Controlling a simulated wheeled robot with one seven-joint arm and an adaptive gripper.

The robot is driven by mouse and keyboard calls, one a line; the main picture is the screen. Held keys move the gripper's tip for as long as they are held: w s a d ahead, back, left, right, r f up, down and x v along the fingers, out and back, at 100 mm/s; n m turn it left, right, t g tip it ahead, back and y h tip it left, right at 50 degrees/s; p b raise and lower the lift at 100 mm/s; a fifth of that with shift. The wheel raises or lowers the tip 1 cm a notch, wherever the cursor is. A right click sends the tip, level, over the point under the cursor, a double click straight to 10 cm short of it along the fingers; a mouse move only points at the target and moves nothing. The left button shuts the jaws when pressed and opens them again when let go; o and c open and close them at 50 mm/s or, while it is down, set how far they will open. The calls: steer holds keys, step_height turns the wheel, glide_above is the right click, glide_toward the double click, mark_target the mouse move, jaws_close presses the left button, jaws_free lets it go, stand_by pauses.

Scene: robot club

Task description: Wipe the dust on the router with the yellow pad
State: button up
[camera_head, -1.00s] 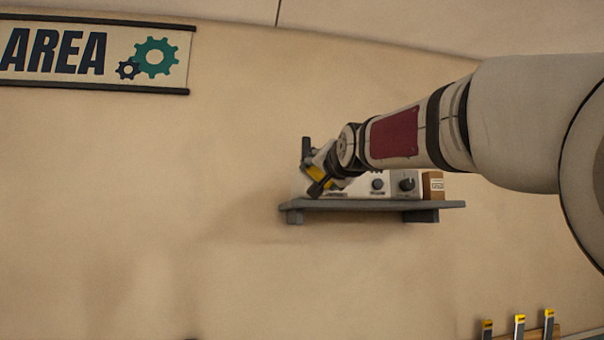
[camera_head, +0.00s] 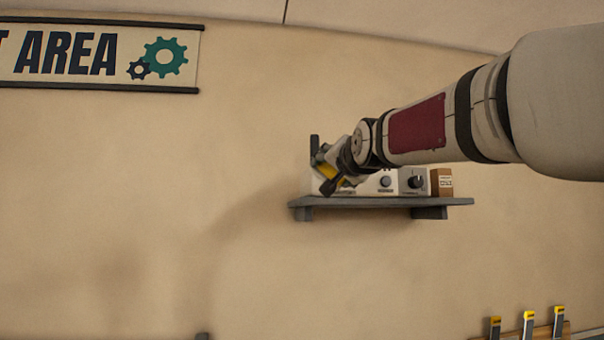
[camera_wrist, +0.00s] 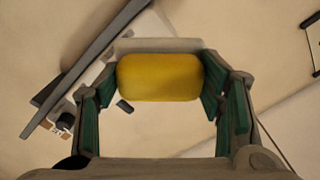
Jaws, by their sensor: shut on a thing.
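My gripper (camera_wrist: 158,82) is shut on the yellow pad (camera_wrist: 160,77), which sits across between its green-lined fingers in the wrist view. In the head view the gripper (camera_head: 328,172) is at the left end of the wall shelf, with a bit of yellow pad (camera_head: 330,174) showing. A pale, flat surface (camera_wrist: 157,46), seemingly the router, shows just behind the pad in the wrist view. In the head view my gripper and wrist hide most of whatever stands at that shelf end. I cannot tell whether the pad touches the router, and no dust is discernible.
The grey shelf (camera_head: 385,202) also holds a white unit with a round dial (camera_head: 385,182), a grey unit with a knob (camera_head: 413,181) and a small brown box (camera_head: 442,181). Yellow-topped items (camera_head: 528,323) stand lower right.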

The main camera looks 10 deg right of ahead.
steer(key=shift+w+f+b, duration=0.15)
steer(key=shift+w+b, duration=1.05)
steer(key=shift+w, duration=2.35)
steer(key=shift+w+b, duration=0.55)
steer(key=shift+w, duration=0.45)
steer(key=d+b, duration=0.1)
steer(key=d, duration=0.3)
steer(key=shift+b, duration=0.4)
